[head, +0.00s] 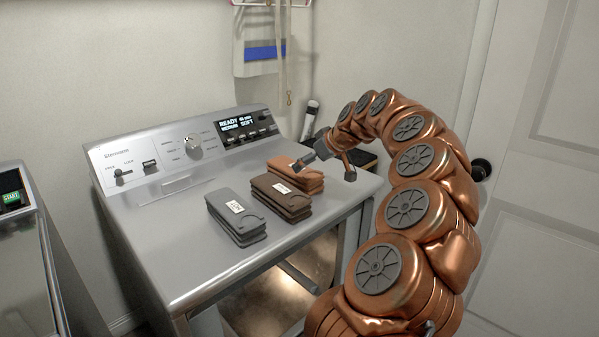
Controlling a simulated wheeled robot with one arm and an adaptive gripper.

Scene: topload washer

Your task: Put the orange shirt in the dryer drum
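The orange shirt (286,171) lies folded in a flat stack on top of the dryer (165,250), the farthest right of three folded shirts. My gripper (328,165) is at the shirt's right end, with its fingers spread apart. One dark fingertip is over the shirt's label side and the other is beyond its right edge. Whether either finger touches the shirt is unclear. The dryer's front shows a shiny, warm-toned area (275,303) below the top, partly hidden by my arm. I cannot tell whether this is the open drum or the door.
A brown folded shirt (281,201) and a grey one (235,222) lie close to the left of the orange shirt. The control panel (190,141) rises behind. Another appliance (28,275) stands at left. A white door (550,170) is at right.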

